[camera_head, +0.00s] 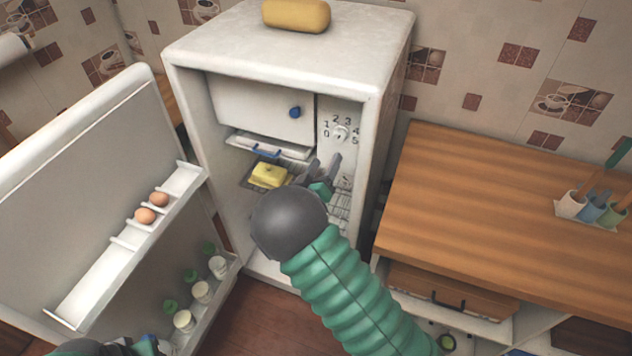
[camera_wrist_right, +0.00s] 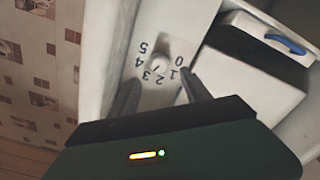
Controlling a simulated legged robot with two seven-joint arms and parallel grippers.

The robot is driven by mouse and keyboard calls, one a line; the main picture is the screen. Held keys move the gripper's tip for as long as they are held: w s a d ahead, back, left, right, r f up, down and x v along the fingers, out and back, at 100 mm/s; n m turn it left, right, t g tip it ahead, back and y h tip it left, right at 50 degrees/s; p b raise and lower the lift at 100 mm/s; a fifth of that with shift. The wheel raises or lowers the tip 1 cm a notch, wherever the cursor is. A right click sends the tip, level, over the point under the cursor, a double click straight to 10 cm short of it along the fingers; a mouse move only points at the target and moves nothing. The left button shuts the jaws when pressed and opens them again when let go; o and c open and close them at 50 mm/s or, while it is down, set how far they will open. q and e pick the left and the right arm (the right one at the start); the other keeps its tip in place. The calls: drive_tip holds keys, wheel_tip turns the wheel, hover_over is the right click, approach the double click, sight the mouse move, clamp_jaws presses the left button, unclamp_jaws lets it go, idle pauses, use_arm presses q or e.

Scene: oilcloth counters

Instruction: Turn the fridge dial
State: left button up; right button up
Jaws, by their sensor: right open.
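The fridge (camera_head: 285,50) stands open, its door (camera_head: 80,180) swung out to the left. The fridge dial (camera_head: 340,132) is a small white knob on the inner right panel, with the numbers 0 to 5 around it. My right gripper (camera_head: 326,166) is inside the fridge opening, just below and left of the dial. In the right wrist view the dial (camera_wrist_right: 159,64) shows ahead of the open fingers (camera_wrist_right: 160,88), roughly centred between them and apart from them. My left gripper (camera_head: 148,345) shows only in part at the bottom left edge.
A freezer flap with a blue knob (camera_head: 294,112) is left of the dial. Below are a drawer with a blue handle (camera_head: 265,153) and yellow butter (camera_head: 269,175). The door shelves hold eggs (camera_head: 145,215) and jars (camera_head: 202,291). A wooden counter (camera_head: 500,215) stands right.

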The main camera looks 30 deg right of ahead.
drive_tip(key=v, duration=0.7)
drive_tip(key=shift+a+b, duration=0.3)
drive_tip(key=shift+b, duration=0.05)
drive_tip(key=shift+w+d, duration=0.15)
drive_tip(key=shift+d, duration=0.05)
